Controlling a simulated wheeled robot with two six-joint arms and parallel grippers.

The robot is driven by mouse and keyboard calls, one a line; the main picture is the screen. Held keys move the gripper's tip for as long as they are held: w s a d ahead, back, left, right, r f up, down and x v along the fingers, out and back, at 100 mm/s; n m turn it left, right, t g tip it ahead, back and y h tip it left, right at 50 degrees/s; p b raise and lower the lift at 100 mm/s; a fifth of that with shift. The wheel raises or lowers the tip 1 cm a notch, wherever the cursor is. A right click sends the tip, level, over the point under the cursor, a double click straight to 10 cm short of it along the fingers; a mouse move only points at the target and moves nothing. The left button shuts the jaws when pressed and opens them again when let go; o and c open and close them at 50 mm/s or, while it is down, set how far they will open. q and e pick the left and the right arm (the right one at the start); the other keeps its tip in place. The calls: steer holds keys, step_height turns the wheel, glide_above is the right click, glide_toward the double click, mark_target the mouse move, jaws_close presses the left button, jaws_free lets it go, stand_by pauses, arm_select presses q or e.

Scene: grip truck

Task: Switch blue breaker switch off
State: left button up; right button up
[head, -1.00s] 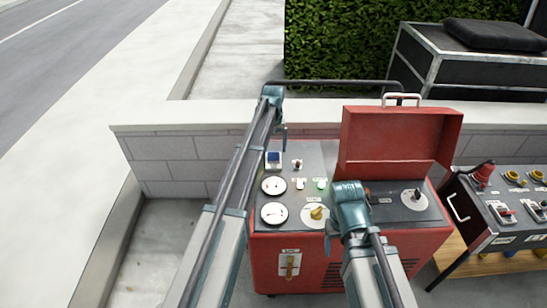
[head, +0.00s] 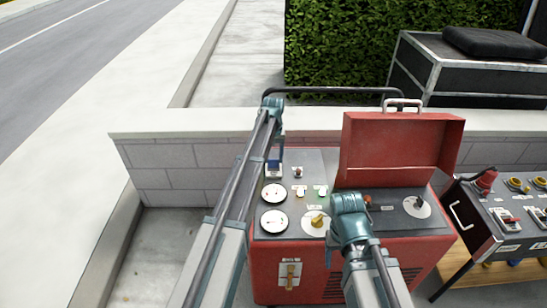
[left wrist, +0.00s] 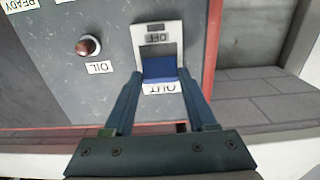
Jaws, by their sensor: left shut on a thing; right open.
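The blue breaker switch (left wrist: 160,68) sits in a white plate (left wrist: 146,37) on the grey panel of the red machine. The plate reads OFF at the end far from my wrist, and a label by the near end reads OUT. The blue part lies toward the OUT end. My left gripper (left wrist: 160,72) is shut on the blue switch, one finger on each side. In the head view the gripper (head: 275,152) is over the panel's back left corner and partly hides the switch. My right gripper (head: 333,240) is open over the panel's front; its fingers are partly hidden.
The red machine (head: 282,250) has gauges (head: 274,221), a yellow knob (head: 317,220) and a raised red lid (head: 398,145). A red indicator (left wrist: 88,46) is beside the switch. A low wall (head: 170,160) runs behind. Another control box (head: 510,210) stands at right.

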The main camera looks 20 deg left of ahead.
mark_target(273, 166)
arm_select(q)
steer(key=shift+s+d+t, duration=0.15)
steer(key=shift+s+t, duration=0.55)
steer(key=shift+t, duration=0.1)
steer(key=shift+s+d+f+t+y+b, duration=0.1)
steer(key=shift+s+t+y+b, duration=0.3)
steer(key=shift+t, duration=0.2)
steer(key=shift+s+d+f+t+y+b, duration=0.1)
steer(key=shift+s+t+y+b, duration=0.15)
steer(key=shift+t+b, duration=0.3)
steer(key=t+b, duration=0.1)
steer(key=b, duration=0.1)
steer(key=s+t+y+b, duration=0.1)
steer(key=t+b, duration=0.1)
steer(key=s+f+t+b, duration=0.1)
steer(key=t+b, duration=0.1)
steer(key=b, duration=0.1)
steer(key=shift+d, duration=0.3)
steer(key=shift+s+t+y+b, duration=0.15)
steer(key=shift+t+y+b, duration=0.3)
steer(key=shift+t+b, duration=0.65)
steer(key=shift+r, duration=0.1)
steer(key=o, duration=1.4)
steer(key=shift+c, duration=0.2)
